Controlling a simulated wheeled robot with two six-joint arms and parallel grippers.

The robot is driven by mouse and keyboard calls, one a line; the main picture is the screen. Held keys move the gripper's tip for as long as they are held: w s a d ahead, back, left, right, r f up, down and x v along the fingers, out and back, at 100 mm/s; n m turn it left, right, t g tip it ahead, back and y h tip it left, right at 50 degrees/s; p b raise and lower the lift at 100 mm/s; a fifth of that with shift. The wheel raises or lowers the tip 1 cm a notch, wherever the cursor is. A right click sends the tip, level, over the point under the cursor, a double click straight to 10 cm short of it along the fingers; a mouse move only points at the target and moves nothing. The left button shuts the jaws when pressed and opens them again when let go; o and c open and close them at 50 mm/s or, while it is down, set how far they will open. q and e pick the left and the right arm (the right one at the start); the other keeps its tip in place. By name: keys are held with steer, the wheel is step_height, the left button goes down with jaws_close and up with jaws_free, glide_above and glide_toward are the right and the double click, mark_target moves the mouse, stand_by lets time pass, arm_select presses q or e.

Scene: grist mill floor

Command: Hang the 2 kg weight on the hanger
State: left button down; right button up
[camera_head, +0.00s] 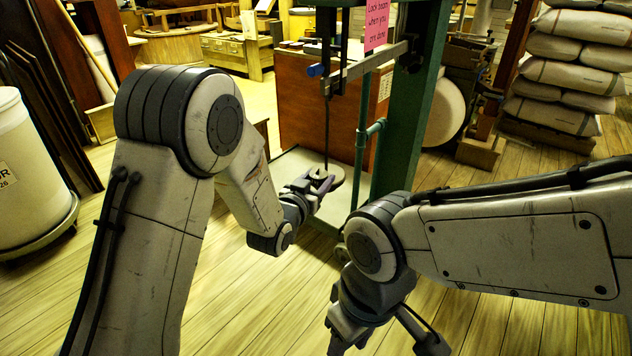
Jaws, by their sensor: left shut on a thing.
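The hanger (327,125) is a thin dark rod hanging down from the beam of a green scale. A grey round weight (336,174) is at the rod's lower end, over the pale scale platform. No weight marking is legible. My right gripper (388,345) is low in front, its fingers spread and empty.
The green scale post (410,110) stands just right of the hanger. The beam (370,65) has a blue-tipped part and a pink note (376,25). A pale platform (290,170) lies below. Stacked sacks (565,75) and a white barrel (30,160) stand at the sides.

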mark_target(326, 168)
arm_select(q)
steer(key=shift+w, duration=0.1)
stand_by(0.3)
steer(key=shift+w+d, duration=0.25)
steer(key=shift+w, duration=0.3)
steer(key=shift+w, duration=0.15)
steer(key=shift+x, duration=0.8)
steer(key=shift+w+d, duration=0.1)
steer(key=shift+d, duration=0.05)
steer(key=shift+w+d+b, duration=0.3)
steer(key=shift+w, duration=0.35)
steer(key=shift+f+b, duration=0.4)
steer(key=shift+f, duration=0.1)
